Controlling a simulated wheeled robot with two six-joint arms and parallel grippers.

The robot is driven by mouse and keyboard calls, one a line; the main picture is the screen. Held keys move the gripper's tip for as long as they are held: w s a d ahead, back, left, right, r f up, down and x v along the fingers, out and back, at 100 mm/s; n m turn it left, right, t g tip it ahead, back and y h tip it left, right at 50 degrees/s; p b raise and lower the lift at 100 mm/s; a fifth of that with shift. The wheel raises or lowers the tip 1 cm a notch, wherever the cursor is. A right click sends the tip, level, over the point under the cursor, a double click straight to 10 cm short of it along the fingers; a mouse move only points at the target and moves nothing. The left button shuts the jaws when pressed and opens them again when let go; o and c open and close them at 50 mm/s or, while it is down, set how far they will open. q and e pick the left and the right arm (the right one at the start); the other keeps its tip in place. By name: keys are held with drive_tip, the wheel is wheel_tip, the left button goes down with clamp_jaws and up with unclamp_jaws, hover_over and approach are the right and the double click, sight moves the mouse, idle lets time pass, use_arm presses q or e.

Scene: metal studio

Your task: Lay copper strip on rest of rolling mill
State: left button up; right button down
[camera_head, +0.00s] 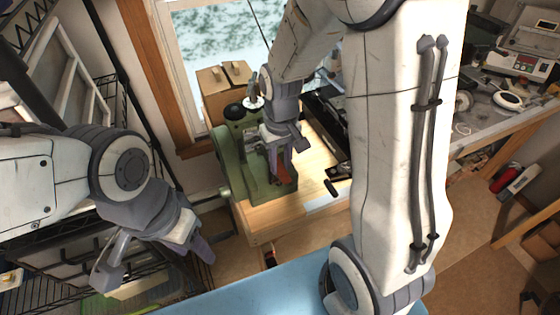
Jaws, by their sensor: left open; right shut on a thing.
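The green rolling mill (227,147) stands on a wooden bench top below the window. A small orange-red piece, the copper strip (284,176), shows at the fingertips of my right gripper (281,163). That gripper is shut on the strip and points down over the near right part of the mill. I cannot tell whether the strip touches the mill's rest, as the fingers and wrist cover much of that spot. My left gripper (157,268) is open and empty at the lower left, well away from the mill.
The wooden bench top (262,216) has a bare near edge. A black tool (331,187) lies right of the mill, and cardboard boxes (222,85) stand behind it. A wire shelf is at the left. A cluttered workbench (491,116) stands at the right.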

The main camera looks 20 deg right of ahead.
drive_tip(key=shift+f+b, duration=0.2)
drive_tip(key=shift+b, duration=0.55)
drive_tip(key=shift+r, duration=0.1)
drive_tip(key=shift+w, duration=0.15)
drive_tip(key=shift+w+f+b, duration=0.4)
drive_tip(key=shift+w+f, duration=0.15)
drive_tip(key=shift+w, duration=0.35)
drive_tip(key=shift+w+f+b, duration=0.35)
drive_tip(key=shift+w+f, duration=0.2)
drive_tip(key=shift+w, duration=0.35)
drive_tip(key=shift+w+a+f+b, duration=0.1)
drive_tip(key=shift+w+f+b, duration=0.3)
drive_tip(key=shift+w+f, duration=0.55)
drive_tip(key=shift+f, duration=0.4)
